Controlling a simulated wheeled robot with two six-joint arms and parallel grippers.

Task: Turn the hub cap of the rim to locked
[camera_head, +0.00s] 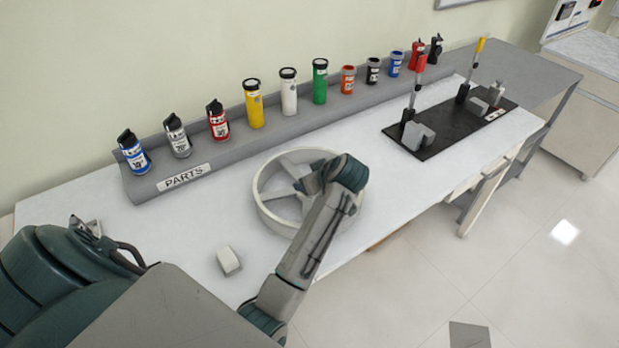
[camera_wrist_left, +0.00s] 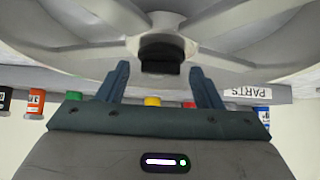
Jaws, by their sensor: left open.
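The light grey spoked rim (camera_head: 262,200) lies on the white table, partly covered by my left arm. My left gripper (camera_head: 303,186) is over the middle of the rim, with its fingertips mostly hidden by the wrist in the head view. In the left wrist view the gripper (camera_wrist_left: 160,80) is open, with one finger on each side of the hub and nothing clearly held. The hub cap (camera_wrist_left: 162,52) shows there as a dark block at the centre of the spokes. I cannot tell its turn position or whether the fingers touch it. My right gripper is not in view.
A grey parts rack (camera_head: 150,190) with several cans and bottles runs along the wall behind the rim. A small white block (camera_head: 228,261) lies in front of the rim. A black plate (camera_head: 440,142) with red- and yellow-handled levers stands to the right. Table between is clear.

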